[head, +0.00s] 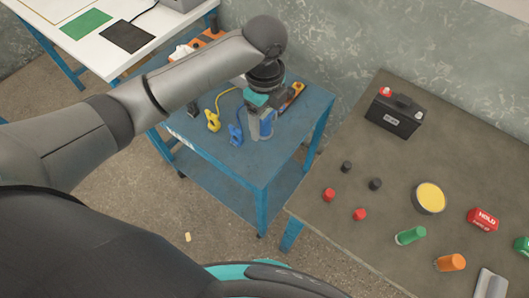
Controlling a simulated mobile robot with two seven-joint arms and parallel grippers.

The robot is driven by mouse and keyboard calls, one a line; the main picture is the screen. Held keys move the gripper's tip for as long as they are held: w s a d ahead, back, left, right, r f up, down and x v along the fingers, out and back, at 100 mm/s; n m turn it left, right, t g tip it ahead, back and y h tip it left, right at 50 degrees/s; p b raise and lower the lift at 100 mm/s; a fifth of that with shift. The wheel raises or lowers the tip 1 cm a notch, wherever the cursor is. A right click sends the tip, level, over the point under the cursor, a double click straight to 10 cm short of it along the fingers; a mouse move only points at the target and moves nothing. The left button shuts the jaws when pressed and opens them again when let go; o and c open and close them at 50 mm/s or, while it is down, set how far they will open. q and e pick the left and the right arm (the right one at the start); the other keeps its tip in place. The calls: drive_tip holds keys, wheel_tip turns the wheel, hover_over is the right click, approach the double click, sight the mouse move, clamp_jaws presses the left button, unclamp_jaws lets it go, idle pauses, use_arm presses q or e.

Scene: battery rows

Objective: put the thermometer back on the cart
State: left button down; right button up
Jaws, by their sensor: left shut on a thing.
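My left gripper (260,130) reaches down over the blue cart (275,158) from the upper left. It is shut on a small blue object (267,122), mostly hidden by the fingers. I cannot make out its shape well enough to be sure it is the thermometer. I cannot tell whether it touches the cart top. An orange and dark handheld device (292,95) lies on the cart just behind and right of the gripper. My right gripper is not in view.
A yellow clamp (213,121) with a cable and a blue clamp (236,134) lie left of the gripper on the cart. The front of the cart top is clear. Right, a grey-brown surface holds a black battery (395,115), a yellow-topped tin (430,198) and several caps. A white bench (100,55) stands upper left.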

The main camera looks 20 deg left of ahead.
use_arm(q)
wheel_tip(320, 180, down, 14)
drive_tip(key=b, duration=0.2)
drive_tip(key=shift+b, duration=0.35)
unclamp_jaws()
drive_tip(key=shift+f, duration=0.1)
wheel_tip(320, 180, up, 12)
drive_tip(key=p, duration=0.2)
drive_tip(key=shift+p, duration=0.35)
